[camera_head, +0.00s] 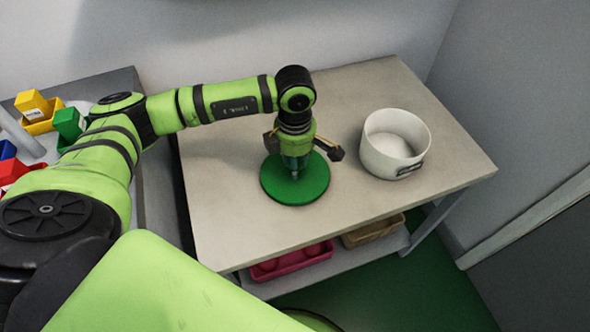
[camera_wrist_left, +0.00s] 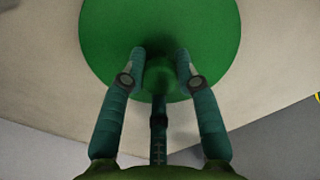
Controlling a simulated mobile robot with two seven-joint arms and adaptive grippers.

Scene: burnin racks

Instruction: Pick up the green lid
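The green lid (camera_head: 312,190) is a flat round disc that appears to lie on the beige table, left of the white pot. In the left wrist view the lid (camera_wrist_left: 215,40) fills the top middle, with a round green knob (camera_wrist_left: 160,76) at its centre. My left gripper (camera_head: 295,174) points down over the middle of the lid. In the left wrist view its fingers (camera_wrist_left: 160,62) stand on both sides of the knob, with a third finger below. Whether they touch the knob is unclear. My right gripper is out of view.
The white pot (camera_head: 372,160) stands open on the table (camera_head: 230,220) to the right. A pink bin (camera_head: 290,262) and a brown bin (camera_head: 372,231) sit on the shelf below. Coloured bins, one yellow (camera_head: 40,125), are on the left. A wall is behind.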

